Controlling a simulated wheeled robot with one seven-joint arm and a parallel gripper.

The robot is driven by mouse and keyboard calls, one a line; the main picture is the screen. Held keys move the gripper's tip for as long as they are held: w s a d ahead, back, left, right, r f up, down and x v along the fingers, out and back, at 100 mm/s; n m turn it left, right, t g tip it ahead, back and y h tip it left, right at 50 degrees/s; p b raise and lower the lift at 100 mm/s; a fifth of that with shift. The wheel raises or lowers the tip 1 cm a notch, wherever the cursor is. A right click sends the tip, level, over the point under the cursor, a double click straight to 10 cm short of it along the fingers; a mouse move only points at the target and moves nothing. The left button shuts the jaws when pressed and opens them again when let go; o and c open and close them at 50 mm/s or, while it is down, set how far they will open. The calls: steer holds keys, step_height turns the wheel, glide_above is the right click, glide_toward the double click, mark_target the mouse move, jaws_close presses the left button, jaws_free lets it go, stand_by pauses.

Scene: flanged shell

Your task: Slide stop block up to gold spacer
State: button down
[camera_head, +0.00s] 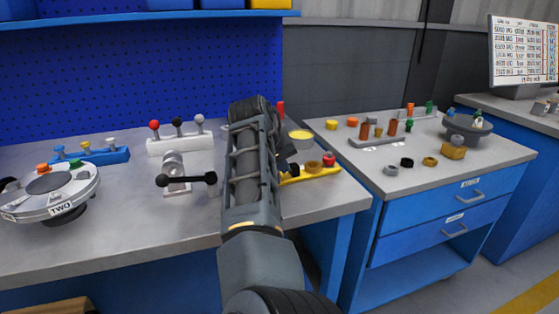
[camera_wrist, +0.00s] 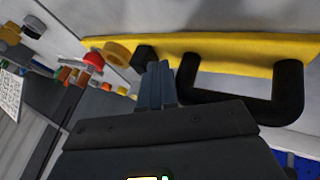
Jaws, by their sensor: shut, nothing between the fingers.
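The stop block, a small black block (camera_wrist: 144,56), sits on a yellow rail (camera_wrist: 225,50) in the wrist view. The gold spacer, a gold ring (camera_wrist: 116,53), is just left of it; whether they touch is hard to tell. A red piece (camera_wrist: 93,61) is beyond the ring. My gripper (camera_wrist: 155,70) is shut and empty, its tips beside the black block, between it and a black handle (camera_wrist: 292,90). I cannot tell if the tips touch the block. In the head view, the yellow rail (camera_head: 325,173) and gold spacer (camera_head: 313,167) show right of my arm, which hides part of the rail.
A black-handled clamp (camera_head: 187,180) and a lever bank (camera_head: 180,144) stand left of my arm. A round silver fixture (camera_head: 50,190) is at the far left. A second bench with small parts (camera_head: 407,162) stands to the right, across a gap.

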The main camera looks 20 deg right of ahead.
mark_target(296, 167)
stand_by(0.3)
steer(key=d+p, duration=0.2)
steer(key=d, duration=0.1)
steer(key=shift+w+d+r, duration=0.1)
steer(key=shift+d, duration=0.3)
